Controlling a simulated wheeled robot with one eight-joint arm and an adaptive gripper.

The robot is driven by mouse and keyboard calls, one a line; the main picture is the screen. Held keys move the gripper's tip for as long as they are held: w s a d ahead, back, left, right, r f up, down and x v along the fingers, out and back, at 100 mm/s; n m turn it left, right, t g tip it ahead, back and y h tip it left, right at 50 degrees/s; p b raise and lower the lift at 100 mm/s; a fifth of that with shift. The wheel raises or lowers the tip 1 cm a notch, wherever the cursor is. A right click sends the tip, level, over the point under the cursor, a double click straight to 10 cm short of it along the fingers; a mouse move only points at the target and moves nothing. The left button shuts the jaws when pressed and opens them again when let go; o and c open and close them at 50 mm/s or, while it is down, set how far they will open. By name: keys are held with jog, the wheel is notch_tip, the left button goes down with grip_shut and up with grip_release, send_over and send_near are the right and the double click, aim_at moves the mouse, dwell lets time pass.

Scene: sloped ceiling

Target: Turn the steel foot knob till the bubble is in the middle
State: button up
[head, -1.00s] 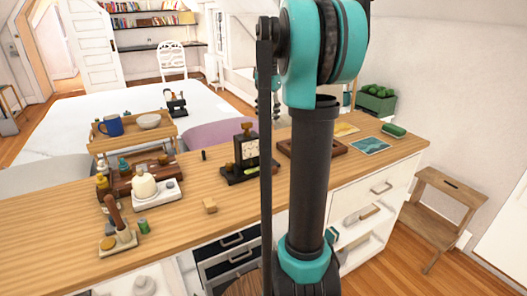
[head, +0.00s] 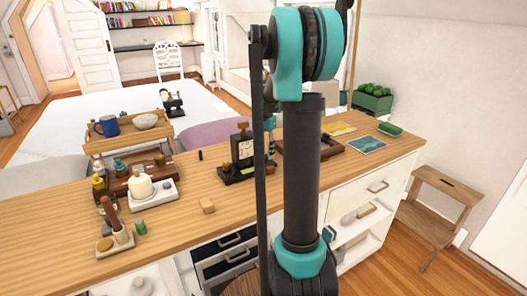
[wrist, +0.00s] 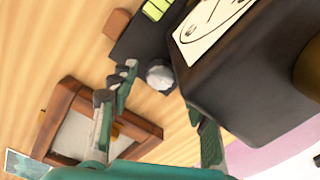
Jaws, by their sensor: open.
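The steel foot knob (wrist: 160,74), a small round silver cap, sits at the edge of a black base (wrist: 135,45) in the wrist view. A yellow-green level vial (wrist: 157,8) with dark marks lies on that base, cut by the frame's top; I cannot make out its bubble. The dark clock-like instrument (wrist: 245,70) with a white face stands beside the knob; it also shows in the head view (head: 242,150). My gripper (wrist: 162,110) is open and empty, its fingers apart below the knob in the picture. In the head view my arm mostly hides it.
A brown wooden frame or tray (wrist: 75,108) lies near the left finger. A white scale-like stand (head: 153,193) and several bottles are at left. Bare counter lies in front of the instrument.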

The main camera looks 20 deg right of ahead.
jog(key=shift+c, duration=0.4)
grip_shut()
jog(key=shift+n, duration=1.7)
jog(key=shift+o, duration=0.4)
grip_release()
jog(key=shift+m, duration=0.3)
